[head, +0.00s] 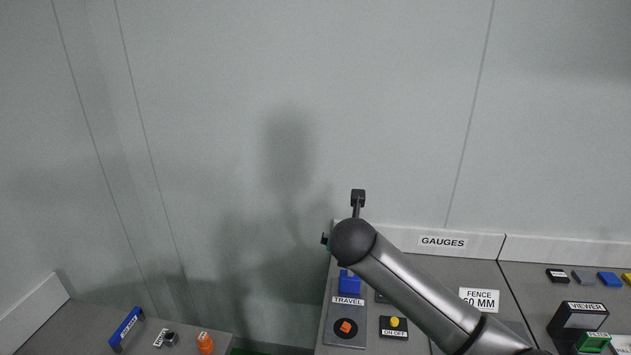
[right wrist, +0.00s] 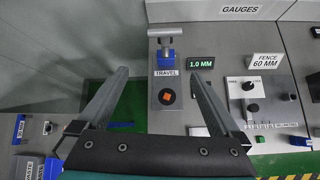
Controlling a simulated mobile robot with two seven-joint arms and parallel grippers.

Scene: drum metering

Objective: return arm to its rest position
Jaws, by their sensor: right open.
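My right gripper (right wrist: 160,76) is open in the right wrist view, with its two fingers wide apart and nothing between them. Beyond the fingers, the TRAVEL gauge panel (right wrist: 159,116) carries an orange square on a black round (right wrist: 167,97). A blue block with a grey T-shaped top (right wrist: 166,34) stands behind it, apart from the fingers. In the head view my right arm reaches in from the lower right, and its dark rounded end covers part of the gauges; the gripper is mostly hidden there. The blue block (head: 349,284) shows below it. My left gripper is not in view.
The GAUGES board (head: 442,242) runs along the back. A 1.0 MM display (right wrist: 201,63) and a FENCE 60 MM sign (head: 479,299) stand by the panel. A VIEWER box (head: 578,318) is at right. A blue item (head: 127,328) and an orange one (head: 205,343) lie at lower left.

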